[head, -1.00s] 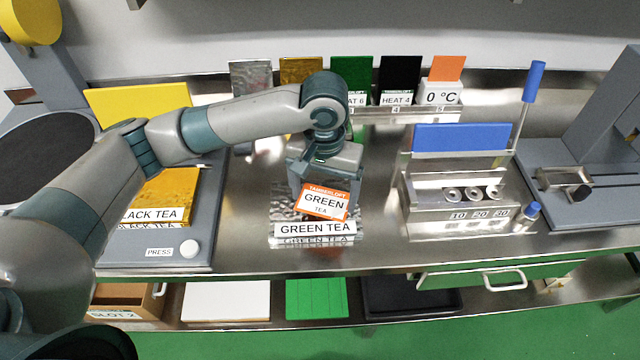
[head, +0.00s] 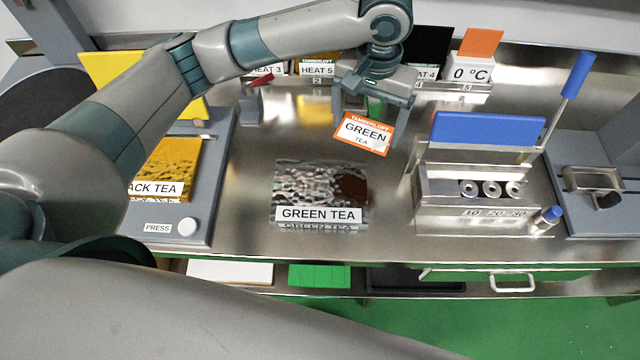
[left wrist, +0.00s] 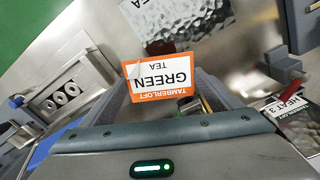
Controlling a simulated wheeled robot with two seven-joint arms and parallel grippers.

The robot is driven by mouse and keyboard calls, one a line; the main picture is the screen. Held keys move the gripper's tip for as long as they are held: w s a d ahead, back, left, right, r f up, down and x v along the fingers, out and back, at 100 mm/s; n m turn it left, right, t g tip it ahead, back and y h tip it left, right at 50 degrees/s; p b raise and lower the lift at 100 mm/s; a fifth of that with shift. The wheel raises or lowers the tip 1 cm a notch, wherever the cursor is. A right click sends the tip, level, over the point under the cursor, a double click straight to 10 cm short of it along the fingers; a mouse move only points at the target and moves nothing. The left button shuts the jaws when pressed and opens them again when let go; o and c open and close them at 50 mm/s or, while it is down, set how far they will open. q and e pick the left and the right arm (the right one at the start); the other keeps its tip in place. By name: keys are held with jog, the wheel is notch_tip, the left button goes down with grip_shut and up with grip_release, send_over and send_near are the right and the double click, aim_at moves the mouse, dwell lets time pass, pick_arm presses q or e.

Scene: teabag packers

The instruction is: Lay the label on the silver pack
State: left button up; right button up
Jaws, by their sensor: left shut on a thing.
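The label (head: 363,134) is a white card with an orange border reading "TAMBERLOFT GREEN TEA". My left gripper (head: 372,112) is shut on it and holds it above the bench, behind and a little right of the silver pack. The label also shows between the fingers in the left wrist view (left wrist: 158,78). The silver pack (head: 310,185) lies flat on the bench, crinkled, with a white "GREEN TEA" strip along its front edge. A dark reddish patch shows on its right part. In the left wrist view the pack (left wrist: 195,22) is at the top. My right gripper is not in view.
A grey press plate with a gold pack (head: 165,170) and a white knob (head: 187,227) stands left. A steel unit with a blue panel (head: 488,130) and a blue-handled lever (head: 570,85) stands right. Standing cards (head: 316,68) line the back. Bench around the silver pack is clear.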

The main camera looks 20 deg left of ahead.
pick_arm(q)
jog(key=shift+s+a+f, duration=0.15)
jog(key=shift+s+f, duration=0.05)
jog(key=shift+s, duration=0.05)
jog(key=p, duration=0.4)
send_over(319, 191)
notch_tip(319, 191, down, 6)
jog(key=shift+w+f, duration=0.1)
jog(key=shift+f, duration=0.2)
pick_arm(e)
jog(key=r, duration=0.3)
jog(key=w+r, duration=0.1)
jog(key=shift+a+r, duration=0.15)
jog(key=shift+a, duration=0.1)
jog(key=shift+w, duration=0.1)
pick_arm(q)
jog(key=shift+f+p, duration=0.8)
jog(key=shift+f, duration=1.2)
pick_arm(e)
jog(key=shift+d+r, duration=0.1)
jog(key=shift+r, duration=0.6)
pick_arm(q)
jog(key=shift+f, duration=0.15)
